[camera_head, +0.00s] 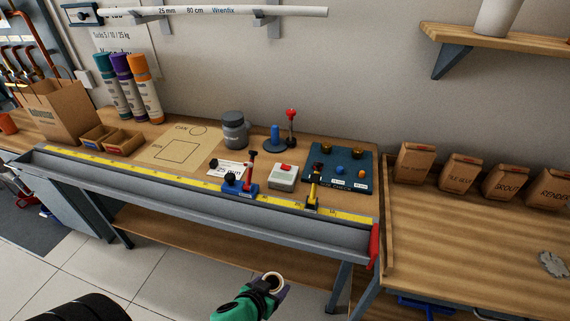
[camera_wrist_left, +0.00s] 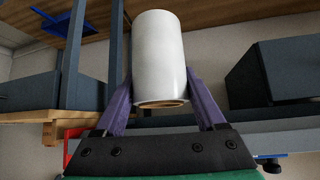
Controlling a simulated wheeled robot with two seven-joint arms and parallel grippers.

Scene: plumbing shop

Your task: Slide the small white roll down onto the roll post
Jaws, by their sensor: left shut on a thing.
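My left gripper (camera_head: 276,288) is shut on the small white roll (camera_wrist_left: 158,55). In the left wrist view the roll stands between the two purple fingers, with its brown core showing at the lower end. In the head view only a pale ring of the roll (camera_head: 273,276) shows, in front of the bench and well apart from it. A short blue post (camera_head: 275,134) on a dark round base stands at the back of the bench, beside a thin post with a red ball top (camera_head: 291,115). I cannot tell for sure which is the roll post. My right gripper is not in view.
A grey trough with a yellow measuring tape (camera_head: 150,174) runs along the bench's front. Behind it are a grey jar (camera_head: 235,130), a blue clamp (camera_head: 240,187), a white box with a red button (camera_head: 285,176) and a dark mat (camera_head: 341,168). Cardboard packets (camera_head: 458,172) stand at right.

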